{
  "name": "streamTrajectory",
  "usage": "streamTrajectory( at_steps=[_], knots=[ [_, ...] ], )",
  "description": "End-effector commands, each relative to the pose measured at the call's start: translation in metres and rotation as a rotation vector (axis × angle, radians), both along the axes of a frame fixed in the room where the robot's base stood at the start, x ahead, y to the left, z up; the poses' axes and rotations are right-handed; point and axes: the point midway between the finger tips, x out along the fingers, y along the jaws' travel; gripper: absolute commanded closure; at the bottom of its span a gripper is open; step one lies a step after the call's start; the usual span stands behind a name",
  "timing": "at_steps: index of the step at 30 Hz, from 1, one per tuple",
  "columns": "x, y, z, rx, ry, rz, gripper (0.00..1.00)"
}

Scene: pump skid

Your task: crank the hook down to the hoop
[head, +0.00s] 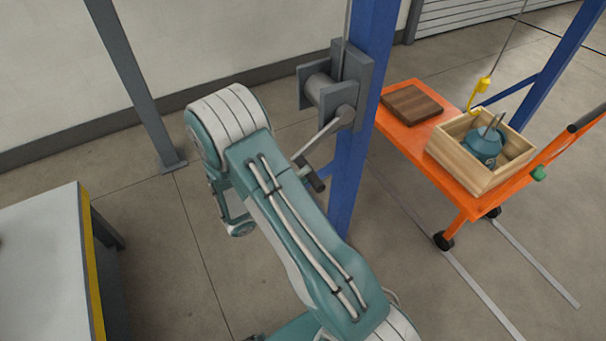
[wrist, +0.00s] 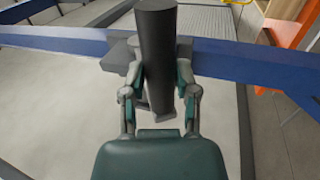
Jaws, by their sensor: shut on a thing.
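The grey winch (head: 325,90) is on a blue post, with its crank arm (head: 318,138) slanting down and left. The dark crank handle (head: 316,184) shows partly beside my arm. In the wrist view my gripper (wrist: 160,80) is shut around this dark cylindrical handle (wrist: 157,45), a finger on each side. My gripper is mostly hidden behind my arm in the head view. The yellow hook (head: 478,96) hangs on a cable at the right. It appears just above and left of the grey hoop (head: 494,124) on the teal pump (head: 481,147); their depth gap is unclear.
The pump sits in an open wooden crate (head: 460,166) on an orange cart (head: 395,137). A brown board (head: 411,104) lies beside the crate. The blue post (head: 352,165) stands close to my arm. A white-topped bench (head: 40,260) is at the left.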

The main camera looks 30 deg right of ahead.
Motion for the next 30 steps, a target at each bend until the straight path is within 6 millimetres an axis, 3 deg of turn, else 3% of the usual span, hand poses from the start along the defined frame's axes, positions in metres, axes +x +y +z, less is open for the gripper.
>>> streamTrajectory(
  at_steps=[7,8,9,10,23,30],
  knots=[
    [0.000,-0.001,0.001,0.000,-0.003,-0.001,1.00],
    [0.000,-0.001,0.001,0.000,-0.003,-0.001,0.47],
    [0.000,-0.001,0.001,0.000,-0.003,-0.001,0.30],
    [0.000,-0.001,0.001,0.000,-0.003,-0.001,0.27],
    [0.000,0.005,-0.001,-0.001,0.000,0.000,0.27],
    [0.001,0.044,-0.014,-0.001,0.001,0.005,0.27]
  ],
)
